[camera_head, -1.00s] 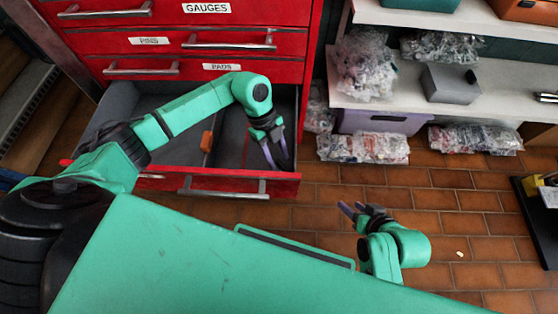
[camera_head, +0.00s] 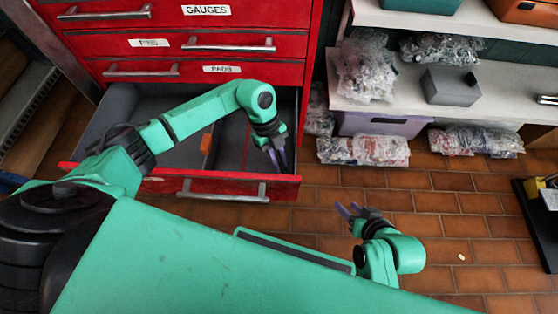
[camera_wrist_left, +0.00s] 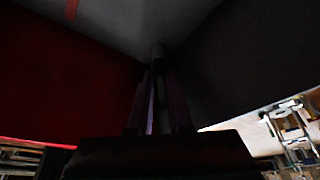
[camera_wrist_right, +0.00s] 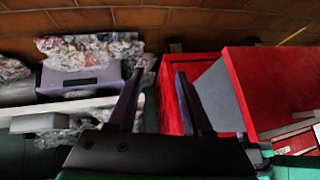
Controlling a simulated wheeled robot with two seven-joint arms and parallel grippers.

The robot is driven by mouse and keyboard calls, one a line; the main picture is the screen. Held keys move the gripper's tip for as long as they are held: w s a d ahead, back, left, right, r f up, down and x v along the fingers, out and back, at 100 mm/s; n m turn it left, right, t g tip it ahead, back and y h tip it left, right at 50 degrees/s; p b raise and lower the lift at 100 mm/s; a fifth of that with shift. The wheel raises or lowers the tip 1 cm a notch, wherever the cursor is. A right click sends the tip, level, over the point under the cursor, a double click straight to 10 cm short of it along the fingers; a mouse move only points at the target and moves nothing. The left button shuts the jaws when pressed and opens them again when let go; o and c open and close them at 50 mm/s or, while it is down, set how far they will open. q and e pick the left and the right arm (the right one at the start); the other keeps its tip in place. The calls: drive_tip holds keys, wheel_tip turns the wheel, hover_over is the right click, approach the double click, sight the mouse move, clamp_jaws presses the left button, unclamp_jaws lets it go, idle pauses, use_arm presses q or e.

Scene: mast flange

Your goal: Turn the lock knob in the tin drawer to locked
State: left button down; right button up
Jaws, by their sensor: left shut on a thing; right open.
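The open red drawer (camera_head: 175,181) has a grey inside and sticks out below the drawer labelled PADS. My left gripper (camera_head: 280,166) reaches down into its front right corner. In the left wrist view my left gripper (camera_wrist_left: 160,78) is shut on a slim dark grey upright piece (camera_wrist_left: 157,52), likely the lock knob, in the corner between a red wall and a dark wall. The piece is dim, and its turned position cannot be read. In the head view the fingers hide it. My right gripper (camera_head: 350,210) is open and empty over the tiled floor.
An orange piece (camera_head: 207,142) sits on a divider in the drawer. Closed red drawers with bar handles (camera_head: 228,45) rise behind. Floor at right is mostly clear.

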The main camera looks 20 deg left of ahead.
use_arm(q)
drive_tip(key=m, duration=0.2)
drive_tip(key=shift+w+d+m+g+y, duration=0.2)
drive_tip(key=shift+w+m+g+y, duration=0.1)
drive_tip(key=shift+g, duration=0.1)
drive_tip(key=m, duration=0.2)
drive_tip(key=shift+w+d+m+g+y, duration=0.2)
drive_tip(key=shift+m+g+y, duration=0.1)
drive_tip(key=shift+y, duration=0.1)
drive_tip(key=shift+m, duration=0.3)
drive_tip(key=shift+w+d+m+y+b, duration=0.15)
drive_tip(key=shift+m+y+b, duration=0.1)
drive_tip(key=shift+m, duration=0.35)
drive_tip(key=shift+s+d+m+y+b, duration=0.15)
drive_tip(key=shift+m+y+b, duration=0.1)
drive_tip(key=shift+m, duration=0.35)
use_arm(e)
drive_tip(key=shift+w+a+f+t+y, duration=0.1)
drive_tip(key=shift+a+f+t+y, duration=0.15)
drive_tip(key=shift+a, duration=0.2)
drive_tip(key=shift+w+a+f+t+y, duration=0.15)
drive_tip(key=shift+a+t, duration=0.1)
drive_tip(key=shift+a, duration=0.15)
use_arm(q)
drive_tip(key=shift+g, duration=0.3)
drive_tip(key=c, duration=0.8)
unclamp_jaws()
drive_tip(key=shift+c, duration=0.2)
use_arm(e)
drive_tip(key=shift+a, duration=0.1)
